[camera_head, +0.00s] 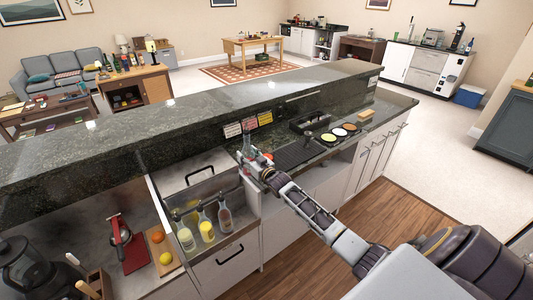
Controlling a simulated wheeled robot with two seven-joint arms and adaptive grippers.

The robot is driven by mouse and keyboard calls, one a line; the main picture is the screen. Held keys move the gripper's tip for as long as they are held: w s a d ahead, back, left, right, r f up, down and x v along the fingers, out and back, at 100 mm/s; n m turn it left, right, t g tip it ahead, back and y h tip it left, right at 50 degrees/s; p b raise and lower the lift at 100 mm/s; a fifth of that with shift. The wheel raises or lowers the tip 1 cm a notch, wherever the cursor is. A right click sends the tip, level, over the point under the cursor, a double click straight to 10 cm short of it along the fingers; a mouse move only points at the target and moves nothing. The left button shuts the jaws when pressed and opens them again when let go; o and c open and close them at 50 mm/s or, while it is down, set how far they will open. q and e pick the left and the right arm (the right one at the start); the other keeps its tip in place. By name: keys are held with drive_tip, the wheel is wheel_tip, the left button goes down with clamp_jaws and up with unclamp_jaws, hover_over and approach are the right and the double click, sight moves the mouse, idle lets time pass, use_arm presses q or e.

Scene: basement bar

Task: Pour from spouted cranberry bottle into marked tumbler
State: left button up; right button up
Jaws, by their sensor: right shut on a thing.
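My right gripper (258,171) reaches in from the lower right to the counter beside the bottle well. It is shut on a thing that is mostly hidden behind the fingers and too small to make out. A slim clear, greenish upright shape (247,143) rises just beyond the fingers, with a small red patch (269,156) beside it. I cannot tell whether these belong to the spouted cranberry bottle or to the marked tumbler. A spouted bottle with a pinkish tint (225,216) stands in the well, left of and below the gripper. My left gripper is not in view.
Spouted bottles with yellow contents (206,229) stand in the metal well. A red tool (121,244), a board with fruit and a blender (24,262) are at the left. A black drip mat (298,152) and garnish cups lie right. The raised bar ledge (190,112) runs behind.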

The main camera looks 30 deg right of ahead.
sight(249, 144)
drive_tip(key=shift+r, duration=0.25)
drive_tip(key=shift+r+p, duration=2.75)
drive_tip(key=shift+r, duration=0.15)
drive_tip(key=shift+r, duration=0.15)
drive_tip(key=s+a+r, duration=0.2)
drive_tip(key=a+r, duration=0.4)
drive_tip(key=r, duration=0.6)
drive_tip(key=s+a+r+b, duration=0.1)
drive_tip(key=s+a, duration=0.4)
drive_tip(key=s+a+f+b, duration=0.1)
drive_tip(key=s+f, duration=0.7)
drive_tip(key=f, duration=0.4)
drive_tip(key=s+a+f+h+b, duration=0.1)
drive_tip(key=s+a+f+b, duration=0.1)
drive_tip(key=s+f, duration=0.7)
wheel_tip(249, 144, down, 3)
drive_tip(key=shift+s+a+r+m, duration=0.1)
drive_tip(key=shift+s+a+m, duration=0.2)
drive_tip(key=shift+m, duration=0.1)
